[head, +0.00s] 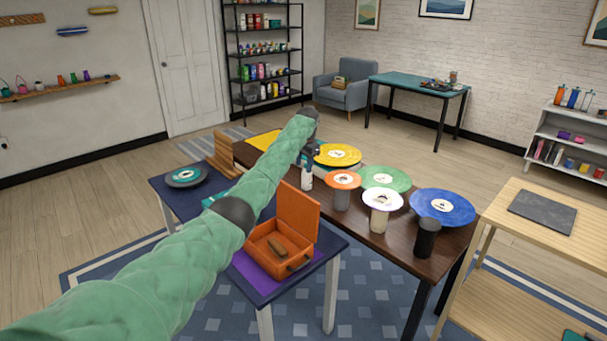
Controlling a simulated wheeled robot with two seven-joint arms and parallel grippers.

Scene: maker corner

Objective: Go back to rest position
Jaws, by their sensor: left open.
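My left arm, in a green quilted sleeve, reaches from the lower left to the middle of the head view. My left gripper (307,178) hangs at its end, pointing down over the near left side of the dark brown table (402,254). It is small in the picture and open; I see nothing held in it. The yellow disc (338,154) and the orange disc (342,179) are just to its right. My right gripper is not in view.
A white disc (383,199), a green disc (386,178) and a blue disc (442,206) sit on stands. An open orange box (297,207) stands on the navy table (160,192) beneath my arm. A wooden shelf unit (500,213) stands at right.

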